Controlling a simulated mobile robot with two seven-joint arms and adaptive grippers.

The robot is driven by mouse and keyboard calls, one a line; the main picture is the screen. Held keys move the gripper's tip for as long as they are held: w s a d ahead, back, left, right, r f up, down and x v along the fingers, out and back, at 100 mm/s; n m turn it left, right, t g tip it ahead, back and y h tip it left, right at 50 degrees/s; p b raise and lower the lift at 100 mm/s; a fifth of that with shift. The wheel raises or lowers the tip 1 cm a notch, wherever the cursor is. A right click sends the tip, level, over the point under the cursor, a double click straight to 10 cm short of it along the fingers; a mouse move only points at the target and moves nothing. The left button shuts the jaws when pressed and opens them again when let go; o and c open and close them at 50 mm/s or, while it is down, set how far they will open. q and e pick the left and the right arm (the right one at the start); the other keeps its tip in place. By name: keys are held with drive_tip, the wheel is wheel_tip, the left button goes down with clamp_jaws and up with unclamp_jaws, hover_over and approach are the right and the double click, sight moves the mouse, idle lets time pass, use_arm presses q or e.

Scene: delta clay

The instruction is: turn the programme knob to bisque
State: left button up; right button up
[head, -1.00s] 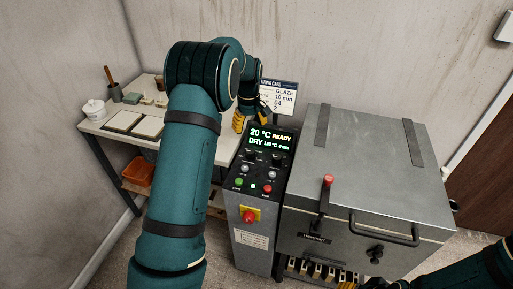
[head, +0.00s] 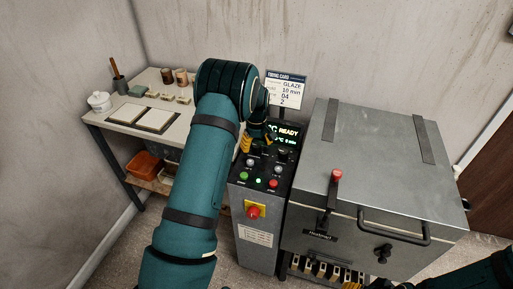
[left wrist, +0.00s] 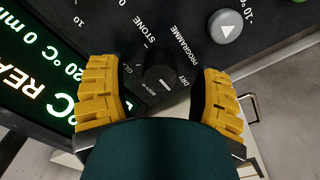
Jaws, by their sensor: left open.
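The programme knob (left wrist: 158,75) is a dark round knob on the black control panel, with STONE, DRY and PROGRAMME lettering around it in the left wrist view. Another label there is partly covered, and I cannot read which mark the knob points to. My left gripper (left wrist: 160,92) is open, with one yellow finger on each side of the knob. I cannot tell whether the fingers touch it. In the head view my left gripper (head: 258,140) is over the upper left of the panel and hides the knob.
The display (head: 288,133) reads READY, partly covered by my gripper. Lamps and buttons and a red switch (head: 253,211) sit lower on the panel. The grey kiln (head: 375,150) is at right, a worktable (head: 120,130) at left.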

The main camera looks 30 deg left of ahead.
use_arm(q)
drive_tip(key=shift+f, duration=0.4)
clamp_jaws()
drive_tip(key=m+p, duration=0.1)
drive_tip(key=m, duration=0.4)
drive_tip(key=shift+m, duration=0.4)
drive_tip(key=m, duration=0.5)
drive_tip(key=shift+m, duration=0.4)
idle(0.3)
